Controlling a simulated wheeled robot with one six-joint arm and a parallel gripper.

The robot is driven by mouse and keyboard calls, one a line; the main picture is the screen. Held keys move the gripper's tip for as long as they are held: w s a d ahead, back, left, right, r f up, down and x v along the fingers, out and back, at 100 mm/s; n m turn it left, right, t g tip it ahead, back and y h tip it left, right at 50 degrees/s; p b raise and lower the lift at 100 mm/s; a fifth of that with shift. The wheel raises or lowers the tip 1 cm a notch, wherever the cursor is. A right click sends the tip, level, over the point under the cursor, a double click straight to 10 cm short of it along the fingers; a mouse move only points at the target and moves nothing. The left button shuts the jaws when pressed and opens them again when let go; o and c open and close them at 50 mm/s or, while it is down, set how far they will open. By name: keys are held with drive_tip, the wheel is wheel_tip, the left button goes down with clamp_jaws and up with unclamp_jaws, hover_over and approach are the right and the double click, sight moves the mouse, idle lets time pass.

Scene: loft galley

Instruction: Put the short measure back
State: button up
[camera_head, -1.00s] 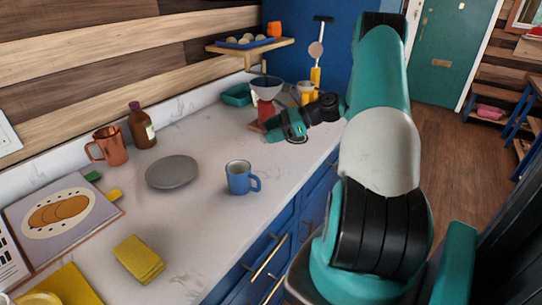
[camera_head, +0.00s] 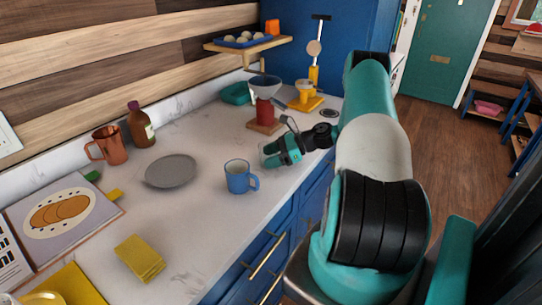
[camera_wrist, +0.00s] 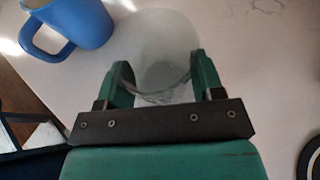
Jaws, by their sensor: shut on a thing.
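My gripper (camera_head: 274,154) is over the counter, to the right of and behind the blue mug. In the wrist view my gripper (camera_wrist: 162,78) is shut on a clear glass vessel (camera_wrist: 163,45), which looks like the short measure. Its walls are see-through, and its lower part is between the two fingers. In the head view the glass is only a faint pale shape at the fingertips. I cannot tell whether its base touches the counter.
The blue mug (camera_head: 238,177) stands close by; it also shows in the wrist view (camera_wrist: 75,20). A grey plate (camera_head: 171,171) lies left. A red stand with a bowl (camera_head: 264,108) and a yellow stand (camera_head: 304,98) are behind. Counter between plate and yellow sponge (camera_head: 139,258) is clear.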

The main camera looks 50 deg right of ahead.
drive_tip(key=o, duration=1)
